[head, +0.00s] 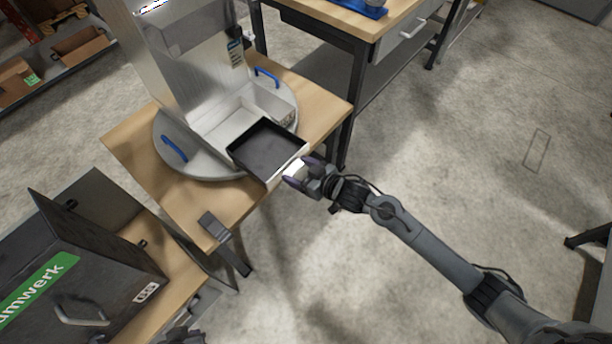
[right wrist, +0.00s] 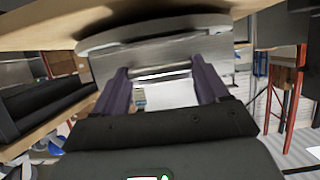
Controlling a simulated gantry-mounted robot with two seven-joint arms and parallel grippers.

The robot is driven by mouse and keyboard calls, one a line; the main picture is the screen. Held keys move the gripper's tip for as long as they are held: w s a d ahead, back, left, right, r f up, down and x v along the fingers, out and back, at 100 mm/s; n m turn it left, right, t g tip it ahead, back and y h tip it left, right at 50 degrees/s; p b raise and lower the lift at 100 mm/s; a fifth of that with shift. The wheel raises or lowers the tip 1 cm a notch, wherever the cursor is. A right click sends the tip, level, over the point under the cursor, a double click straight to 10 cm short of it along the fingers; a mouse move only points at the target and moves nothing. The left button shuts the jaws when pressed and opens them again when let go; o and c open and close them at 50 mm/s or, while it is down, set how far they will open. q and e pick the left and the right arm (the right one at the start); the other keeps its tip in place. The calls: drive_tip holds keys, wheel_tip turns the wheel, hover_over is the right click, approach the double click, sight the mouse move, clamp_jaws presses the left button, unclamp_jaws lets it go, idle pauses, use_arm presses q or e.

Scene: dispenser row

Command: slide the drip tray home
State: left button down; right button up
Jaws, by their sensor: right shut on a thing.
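The drip tray (head: 268,148) is a shallow black rectangular tray with a pale front edge. It sticks out of the low front bay of the metal dispenser (head: 175,60), towards the table's right edge, and looks level. The pale floor of the bay (head: 232,125) shows behind it. My right gripper (head: 301,171), with purple fingers, is shut on the pale grip at the tray's front. In the right wrist view its two fingers (right wrist: 162,76) stand either side of a bright strip; the tray's inside is hidden there. My left gripper is not in view.
The dispenser stands on a round grey turntable (head: 172,172) with blue handles, on a wooden table (head: 130,150). A dark bracket (head: 222,235) is at the table's front edge. A black case (head: 80,265) stands lower left. Open floor (head: 420,150) lies to the right.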

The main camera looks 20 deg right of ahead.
sight(270, 155)
drive_tip(key=shift+w+a, duration=0.35)
drive_tip(key=shift+w, duration=0.3)
drive_tip(key=shift+w+a, duration=0.35)
drive_tip(key=shift+w, duration=0.25)
drive_tip(key=shift+w+a+f+b, duration=0.1)
drive_tip(key=shift+w+a+b, duration=0.3)
drive_tip(key=shift+w, duration=0.45)
drive_tip(key=shift+w+a+b, duration=0.2)
drive_tip(key=shift+w+a, duration=0.25)
drive_tip(key=shift+w, duration=0.4)
drive_tip(key=shift+f, duration=0.25)
drive_tip(key=shift+w, duration=0.1)
drive_tip(key=shift+w+a, duration=0.35)
drive_tip(key=shift+w, duration=0.25)
drive_tip(key=shift+w+a, duration=0.3)
drive_tip(key=shift+w, duration=0.25)
drive_tip(key=shift+w+a+b, duration=0.3)
drive_tip(key=shift+w, duration=0.3)
drive_tip(key=shift+w+a+b, duration=0.25)
drive_tip(key=shift+w+a, duration=0.05)
drive_tip(key=shift+w, duration=0.25)
drive_tip(key=o, duration=1.9)
drive_tip(key=shift+w, duration=0.1)
drive_tip(key=shift+c, duration=0.2)
drive_tip(key=shift+f, duration=0.15)
